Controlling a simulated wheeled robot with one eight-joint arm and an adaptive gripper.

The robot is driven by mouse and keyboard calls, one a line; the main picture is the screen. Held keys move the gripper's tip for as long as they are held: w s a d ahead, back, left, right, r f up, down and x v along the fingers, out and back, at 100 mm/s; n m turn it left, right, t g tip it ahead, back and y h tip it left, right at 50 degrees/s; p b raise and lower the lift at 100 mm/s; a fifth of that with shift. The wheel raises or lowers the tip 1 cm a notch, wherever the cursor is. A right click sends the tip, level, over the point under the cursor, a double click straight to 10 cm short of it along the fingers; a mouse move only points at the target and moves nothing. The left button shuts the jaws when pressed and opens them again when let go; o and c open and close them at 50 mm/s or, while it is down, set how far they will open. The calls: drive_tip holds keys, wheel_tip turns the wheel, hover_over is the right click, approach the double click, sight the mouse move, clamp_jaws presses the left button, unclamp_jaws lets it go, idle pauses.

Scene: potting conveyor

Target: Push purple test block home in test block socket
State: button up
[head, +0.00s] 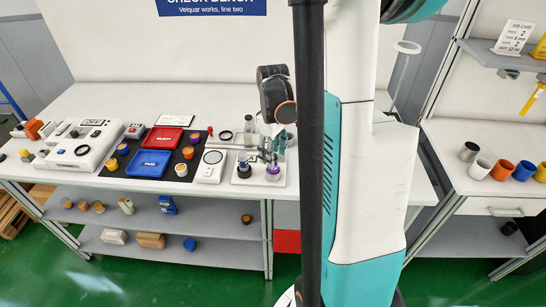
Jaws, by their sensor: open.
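The purple test block (273,174) is small in the head view. It stands at the right side of a white fixture plate (257,182) near the front edge of the bench, at the test block socket. The socket's opening is hidden, and I cannot tell how deep the block sits. My gripper (269,157) is open, just above the purple block. At this size I cannot tell whether a finger touches the block.
Left are a white scale (211,167), a blue tray (149,163), a red tray (164,140) and a white instrument (81,146). Several cups stand on the right bench. My arm hides the bench's right part.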

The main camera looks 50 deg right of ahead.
wheel_tip(320, 180, up, 10)
drive_tip(key=shift+f, duration=0.25)
idle(0.6)
